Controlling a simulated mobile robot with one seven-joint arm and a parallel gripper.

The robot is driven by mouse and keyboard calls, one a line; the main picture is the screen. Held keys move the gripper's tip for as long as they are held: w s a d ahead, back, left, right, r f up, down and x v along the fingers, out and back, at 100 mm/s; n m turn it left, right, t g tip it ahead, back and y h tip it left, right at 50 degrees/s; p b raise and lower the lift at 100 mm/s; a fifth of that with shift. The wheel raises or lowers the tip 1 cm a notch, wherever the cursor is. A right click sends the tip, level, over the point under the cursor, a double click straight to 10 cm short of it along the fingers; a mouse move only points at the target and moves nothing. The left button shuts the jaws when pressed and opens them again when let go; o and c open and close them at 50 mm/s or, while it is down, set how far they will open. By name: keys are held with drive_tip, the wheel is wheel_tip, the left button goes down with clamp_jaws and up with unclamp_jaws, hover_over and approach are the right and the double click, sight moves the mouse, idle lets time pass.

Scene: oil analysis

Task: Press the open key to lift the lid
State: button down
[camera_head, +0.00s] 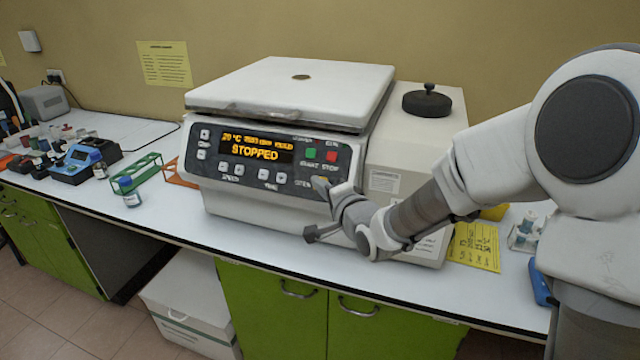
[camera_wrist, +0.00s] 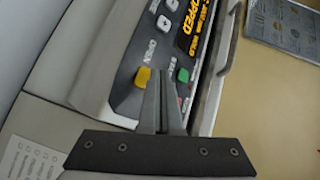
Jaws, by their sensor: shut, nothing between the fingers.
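The centrifuge (camera_head: 275,195) stands on the bench with its white lid (camera_head: 290,88) down. Its panel display (camera_head: 255,148) reads "STOPPED". The yellow open key (camera_wrist: 143,77) is beside the "OPEN" label in the wrist view. In the head view, my gripper (camera_head: 324,187) is at the panel's lower right and largely covers that key. In the wrist view, my gripper (camera_wrist: 164,72) is shut and empty, its fingertips just beside the yellow key. I cannot tell whether they touch the panel.
A green start key (camera_head: 310,154) and a red stop key (camera_head: 331,156) sit just above my gripper. A black knob (camera_head: 427,101) tops the machine's right side. A green rack (camera_head: 137,172) stands left. A yellow sheet (camera_head: 474,246) lies at right.

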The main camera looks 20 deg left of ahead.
drive_tip(key=shift+w+f, duration=0.1)
drive_tip(key=shift+w, duration=0.05)
drive_tip(key=shift+w+f, duration=0.15)
drive_tip(key=shift+w, duration=0.1)
drive_tip(key=shift+w+f+b, duration=0.2)
drive_tip(key=shift+w+b, duration=0.1)
drive_tip(key=shift+b, duration=0.15)
idle(0.6)
idle(0.4)
drive_tip(key=shift+s+r, duration=0.45)
drive_tip(key=shift+s, duration=0.2)
drive_tip(key=shift+s+a+r+p, duration=0.1)
drive_tip(key=shift+s+r+p, duration=0.15)
drive_tip(key=shift+s+r, duration=0.35)
drive_tip(key=shift+s+r+p, duration=0.2)
drive_tip(key=shift+s+r, duration=0.1)
drive_tip(key=shift+s, duration=0.55)
drive_tip(key=shift+s+a+r+p, duration=0.1)
drive_tip(key=shift+s+r+p, duration=0.15)
drive_tip(key=shift+s+r, duration=0.35)
drive_tip(key=shift+f, duration=0.15)
